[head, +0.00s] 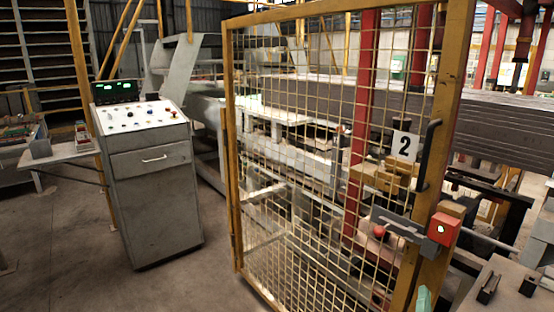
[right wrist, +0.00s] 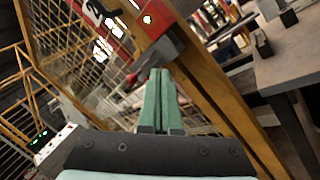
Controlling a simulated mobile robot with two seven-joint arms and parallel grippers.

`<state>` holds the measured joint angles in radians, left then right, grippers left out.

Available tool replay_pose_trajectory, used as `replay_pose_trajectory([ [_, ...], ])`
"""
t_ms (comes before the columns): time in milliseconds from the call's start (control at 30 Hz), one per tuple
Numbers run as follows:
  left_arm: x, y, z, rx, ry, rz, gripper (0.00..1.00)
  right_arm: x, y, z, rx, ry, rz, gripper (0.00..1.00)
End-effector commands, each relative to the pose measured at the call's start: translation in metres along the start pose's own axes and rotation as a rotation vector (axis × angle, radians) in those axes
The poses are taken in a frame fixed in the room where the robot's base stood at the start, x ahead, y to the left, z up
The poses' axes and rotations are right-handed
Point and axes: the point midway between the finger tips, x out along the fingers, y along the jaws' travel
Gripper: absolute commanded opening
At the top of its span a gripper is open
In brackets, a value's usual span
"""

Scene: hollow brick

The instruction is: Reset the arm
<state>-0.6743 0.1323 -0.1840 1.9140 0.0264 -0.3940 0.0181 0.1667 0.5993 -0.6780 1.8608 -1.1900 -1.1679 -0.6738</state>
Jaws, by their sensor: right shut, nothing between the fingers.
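My right gripper (head: 424,298) shows at the bottom edge of the head view as a small green tip in front of the yellow gate post. In the right wrist view its two green fingers (right wrist: 158,102) are together, with nothing between them. Past the fingertips in that view is a grey latch piece (right wrist: 165,52) below a red box (right wrist: 148,18). I cannot tell whether the fingertips touch the latch. In the head view the red box (head: 444,230) is on the gate's right post, above my gripper. My left gripper is not in view.
A yellow-framed mesh gate (head: 232,150) with a number 2 sign (head: 405,146) stands close in front. A grey control console (head: 155,205) stands at left. A grey metal table (head: 515,290) is at lower right. The floor (head: 60,250) at lower left is clear.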

Motion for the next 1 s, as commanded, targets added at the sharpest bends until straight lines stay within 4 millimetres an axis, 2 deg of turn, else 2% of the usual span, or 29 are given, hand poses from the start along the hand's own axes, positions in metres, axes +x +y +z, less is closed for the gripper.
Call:
replay_pose_trajectory([
  [33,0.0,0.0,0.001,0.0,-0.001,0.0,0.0,-0.005,-0.018,-0.009,0.02,0.048,-0.036,0.0],
  [167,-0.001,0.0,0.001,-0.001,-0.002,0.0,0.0,-0.029,-0.066,-0.041,0.164,0.209,-0.179,0.0],
  [267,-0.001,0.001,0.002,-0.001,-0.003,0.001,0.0,-0.056,-0.105,-0.064,0.298,0.323,-0.31,0.0],
  [367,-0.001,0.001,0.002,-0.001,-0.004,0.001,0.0,-0.095,-0.146,-0.085,0.475,0.433,-0.476,0.0],
  [400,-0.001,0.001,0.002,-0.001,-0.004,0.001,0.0,-0.114,-0.162,-0.092,0.56,0.47,-0.552,0.0],
  [500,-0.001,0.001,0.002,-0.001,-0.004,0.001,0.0,-0.16,-0.194,-0.103,0.783,0.531,-0.74,0.0],
  [700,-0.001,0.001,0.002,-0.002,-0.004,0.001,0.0,-0.23,-0.226,-0.103,1.174,0.528,-1.034,0.0],
  [867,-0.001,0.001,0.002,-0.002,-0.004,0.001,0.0,-0.269,-0.24,-0.091,1.453,0.451,-1.212,0.0],
  [900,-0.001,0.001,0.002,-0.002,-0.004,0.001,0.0,-0.27,-0.23,-0.102,1.492,0.443,-1.21,0.0],
  [1000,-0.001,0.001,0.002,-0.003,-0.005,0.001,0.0,-0.28,-0.216,-0.117,1.575,0.411,-1.232,0.0],
])
